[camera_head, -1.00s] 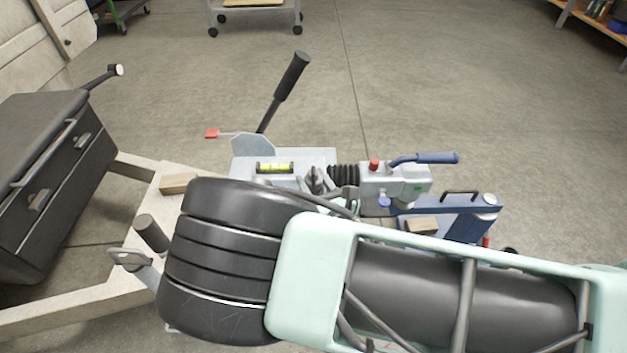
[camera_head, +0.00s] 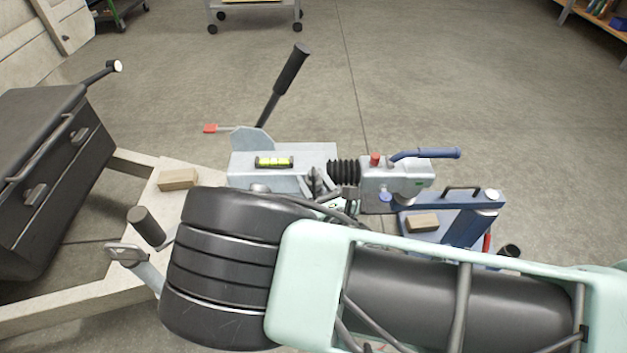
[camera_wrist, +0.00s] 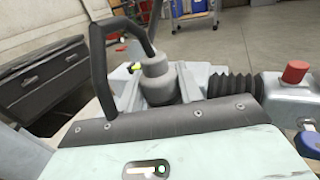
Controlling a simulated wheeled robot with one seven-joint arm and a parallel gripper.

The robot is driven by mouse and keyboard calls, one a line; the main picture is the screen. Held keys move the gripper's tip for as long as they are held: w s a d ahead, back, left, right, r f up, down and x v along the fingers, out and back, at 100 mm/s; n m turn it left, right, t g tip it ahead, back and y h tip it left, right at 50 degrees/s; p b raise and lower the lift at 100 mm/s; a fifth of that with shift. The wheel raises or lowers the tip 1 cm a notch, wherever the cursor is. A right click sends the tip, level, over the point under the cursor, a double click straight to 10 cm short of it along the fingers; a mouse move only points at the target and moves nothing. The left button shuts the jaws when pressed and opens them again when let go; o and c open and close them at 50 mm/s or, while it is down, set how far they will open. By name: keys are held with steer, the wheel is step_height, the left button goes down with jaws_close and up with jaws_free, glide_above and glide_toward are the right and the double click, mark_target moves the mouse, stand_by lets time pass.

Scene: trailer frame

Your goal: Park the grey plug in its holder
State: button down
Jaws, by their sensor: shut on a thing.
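The grey plug (camera_wrist: 155,82) shows in the wrist view as a stubby grey cylinder, roughly upright. A black cable loops up near it and down to the left. My gripper (camera_wrist: 158,92) is shut on the plug; its fingertips are partly hidden behind the dark edge of my wrist. In the head view my gripper (camera_head: 319,187) is beside the trailer's grey drawbar housing, left of the black bellows, and my arm hides much of it. I cannot pick out the plug's holder in either view, nor tell whether the plug touches it.
The grey coupling head (camera_head: 392,184) with a red knob and blue handle lies right of the bellows (camera_head: 344,172). A blue stand (camera_head: 450,202) is beside it. A black lever (camera_head: 283,82) rises behind the housing. A dark toolbox (camera_head: 48,180) stands left. Open floor lies beyond.

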steer(key=shift+f+b, duration=1.1)
steer(key=shift+f, duration=0.4)
steer(key=c, duration=0.9)
jaws_free()
steer(key=shift+o, duration=0.2)
steer(key=p+v, duration=0.1)
steer(key=v, duration=1.6)
steer(key=shift+s, duration=0.15)
